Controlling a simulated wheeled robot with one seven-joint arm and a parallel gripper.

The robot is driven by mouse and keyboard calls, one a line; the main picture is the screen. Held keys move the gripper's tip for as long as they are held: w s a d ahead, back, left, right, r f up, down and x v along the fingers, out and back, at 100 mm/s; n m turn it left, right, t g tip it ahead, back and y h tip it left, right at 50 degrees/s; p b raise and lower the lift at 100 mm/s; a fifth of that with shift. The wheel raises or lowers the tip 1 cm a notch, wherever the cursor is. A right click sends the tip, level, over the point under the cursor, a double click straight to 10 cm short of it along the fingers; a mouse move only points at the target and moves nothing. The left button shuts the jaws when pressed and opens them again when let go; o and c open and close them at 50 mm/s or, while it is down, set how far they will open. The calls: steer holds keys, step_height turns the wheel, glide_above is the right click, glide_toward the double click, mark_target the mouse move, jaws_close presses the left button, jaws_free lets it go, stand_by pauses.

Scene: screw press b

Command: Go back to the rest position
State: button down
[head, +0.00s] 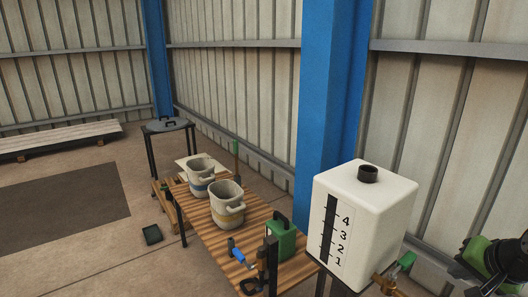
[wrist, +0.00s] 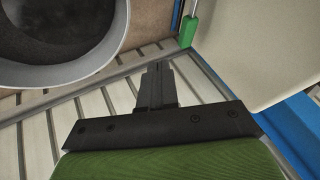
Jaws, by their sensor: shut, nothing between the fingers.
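My gripper (wrist: 158,68) shows in the wrist view as black fingers closed together with nothing between them, in front of a green housing. In the head view, a green and black part of my arm (head: 490,262) shows at the lower right edge, right of the white tank. The fingertips cannot be made out there. In the wrist view the fingers point at pale ribbed panelling and appear clear of the things around them.
A white tank (head: 340,232) with a numbered scale and a brass tap (head: 386,284) stands near my arm. A blue column (head: 325,110) rises behind. Open floor lies left.

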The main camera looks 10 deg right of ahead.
steer(key=w+a+r+n+g, duration=0.1)
steer(key=a+n, duration=0.2)
steer(key=a, duration=0.7)
steer(key=w+a+r+n, duration=0.1)
steer(key=w+a+n, duration=0.15)
steer(key=a, duration=0.85)
steer(key=s+a+f+n, duration=0.2)
steer(key=s+a+n, duration=0.1)
steer(key=s+a, duration=0.2)
steer(key=s+a+f+n+y, duration=0.1)
steer(key=s+a+n, duration=0.2)
steer(key=s+a, duration=0.3)
steer(key=shift+s+a+f+y, duration=0.15)
steer(key=shift+s+f+y, duration=0.2)
steer(key=shift+s, duration=0.6)
